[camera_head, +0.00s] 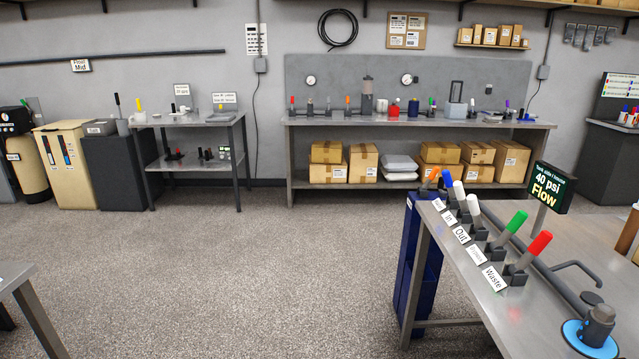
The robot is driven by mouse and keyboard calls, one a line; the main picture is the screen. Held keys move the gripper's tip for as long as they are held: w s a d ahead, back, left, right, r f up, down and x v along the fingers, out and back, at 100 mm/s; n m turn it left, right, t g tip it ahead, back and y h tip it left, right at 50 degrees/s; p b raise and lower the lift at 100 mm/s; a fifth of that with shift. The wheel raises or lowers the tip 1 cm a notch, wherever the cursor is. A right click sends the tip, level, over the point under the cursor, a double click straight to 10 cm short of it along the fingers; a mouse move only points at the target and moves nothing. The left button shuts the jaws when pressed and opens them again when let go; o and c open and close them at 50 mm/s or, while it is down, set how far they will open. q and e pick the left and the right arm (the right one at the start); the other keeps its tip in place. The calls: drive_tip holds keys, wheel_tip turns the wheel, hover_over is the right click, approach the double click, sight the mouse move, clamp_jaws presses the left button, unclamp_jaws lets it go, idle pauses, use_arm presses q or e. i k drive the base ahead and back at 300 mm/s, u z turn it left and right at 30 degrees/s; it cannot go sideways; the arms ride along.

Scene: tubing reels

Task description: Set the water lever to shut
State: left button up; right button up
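A row of levers stands along the left edge of the metal bench at right. From near to far, their tips are red (541,242), green (517,220), white (473,205), white (459,187), blue (447,178) and orange (434,173). All lean up and to the right. White labels lie beside them; the nearest reads "Waste" (494,277), another "Out" (462,234) and another "In" (449,219). Other labels are too small to read surely. I cannot tell which lever is the water lever. Neither of my grippers is in view.
A sign reading "40 psi Flow" (549,188) stands behind the levers. A curved spout (577,268) and a grey fitting on a blue disc (590,340) are on the bench (520,320). A blue cabinet (416,260) stands beneath. The floor (240,270) at centre-left is clear.

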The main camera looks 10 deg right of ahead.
sight(446, 174)
drive_tip(key=z, duration=0.35)
drive_tip(key=i, duration=1.65)
drive_tip(key=z, duration=0.7)
